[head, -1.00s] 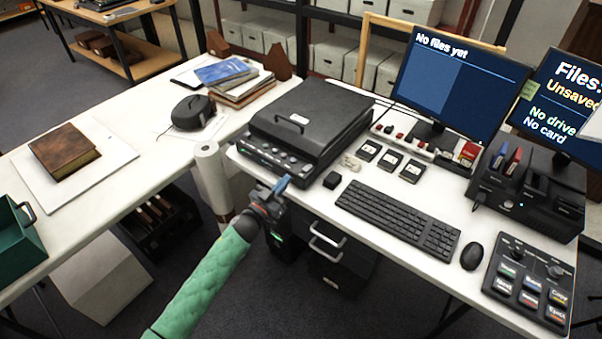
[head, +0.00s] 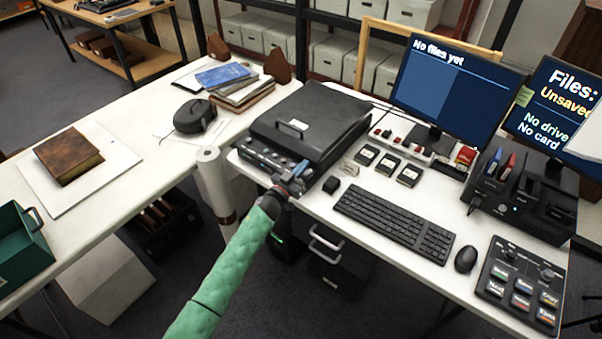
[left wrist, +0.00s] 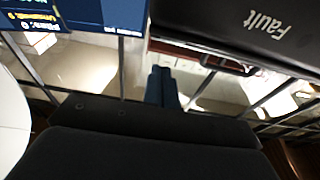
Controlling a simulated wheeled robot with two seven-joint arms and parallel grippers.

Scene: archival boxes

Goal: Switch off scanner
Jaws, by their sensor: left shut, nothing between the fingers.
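The scanner (head: 318,118) is a black flat box with a closed lid and a handle, on the white desk. Its front panel (head: 262,157) carries a row of small knobs or buttons. My left gripper (head: 301,167), on a green-sleeved arm, is shut and empty at the right end of that panel. It hides part of the panel, and I cannot tell whether it touches. In the left wrist view the closed fingers (left wrist: 164,86) point toward a dark surface marked "Fault" (left wrist: 255,25), its lettering upside down. My right gripper is out of view.
Right of the scanner lie a small black block (head: 331,185), several black cards (head: 388,164), a keyboard (head: 395,222) and a mouse (head: 466,259). A monitor (head: 455,85) reading "No files yet" stands behind. A paper roll (head: 214,185) stands left of the scanner.

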